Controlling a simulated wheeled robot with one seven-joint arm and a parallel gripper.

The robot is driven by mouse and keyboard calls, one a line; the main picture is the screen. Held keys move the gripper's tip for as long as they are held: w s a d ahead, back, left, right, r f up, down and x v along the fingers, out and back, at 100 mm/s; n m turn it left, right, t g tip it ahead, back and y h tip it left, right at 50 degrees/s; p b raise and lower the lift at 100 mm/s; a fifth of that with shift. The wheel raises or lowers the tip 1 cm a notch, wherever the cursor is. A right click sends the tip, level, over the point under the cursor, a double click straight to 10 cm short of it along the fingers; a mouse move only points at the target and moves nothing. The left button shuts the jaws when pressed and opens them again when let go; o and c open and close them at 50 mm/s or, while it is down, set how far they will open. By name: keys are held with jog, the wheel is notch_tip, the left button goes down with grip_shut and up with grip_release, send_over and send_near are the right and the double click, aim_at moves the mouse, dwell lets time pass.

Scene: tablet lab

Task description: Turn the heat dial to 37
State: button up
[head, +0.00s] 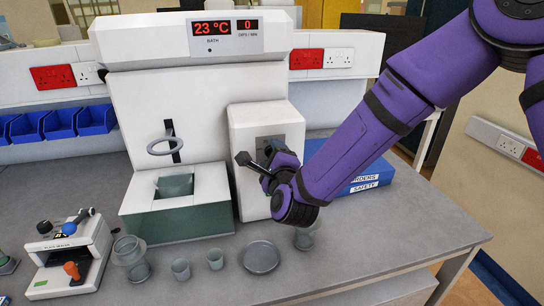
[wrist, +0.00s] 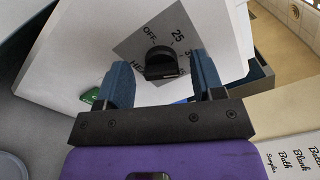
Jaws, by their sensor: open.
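The heat dial (wrist: 163,64) is a black knob on a grey plate on the white unit's face, with OFF, 25 and other partly hidden marks around it. In the wrist view my gripper (wrist: 162,72) is open, with one blue finger on each side of the knob. I see gaps between fingers and knob; how far the tips are from the panel is unclear. In the head view my gripper (head: 247,160) is in front of the white control box (head: 250,122) and hides the knob. The display (head: 226,27) reads 23 °C and 0.
The bath (head: 178,222) stands left of the control box with a ring (head: 165,147) above it. Small beakers (head: 180,268) and a dish (head: 262,256) stand in front. A small white device (head: 72,255) is at left.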

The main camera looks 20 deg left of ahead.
jog(key=v, duration=1)
jog(key=shift+s, duration=0.15)
jog(key=w+d+r+n+g+h, duration=0.2)
jog(key=d+r+n, duration=0.4)
jog(key=d, duration=0.5)
jog(key=w+d+r+n+g+h, duration=0.1)
jog(key=d+r+n+g+h, duration=0.2)
jog(key=d+r+n, duration=0.55)
jog(key=s+d+r+n+g+h, duration=0.1)
jog(key=s+d+g+h, duration=0.1)
jog(key=s+d, duration=0.8)
jog(key=s+d+r+n+g+h, duration=0.1)
jog(key=s+d+g+h, duration=0.1)
jog(key=s+d, duration=0.7)
jog(key=d+g, duration=0.1)
jog(key=d, duration=0.4)
jog(key=shift+s+d+h, duration=0.2)
jog(key=shift+s+h, duration=0.1)
jog(key=shift+s, duration=0.05)
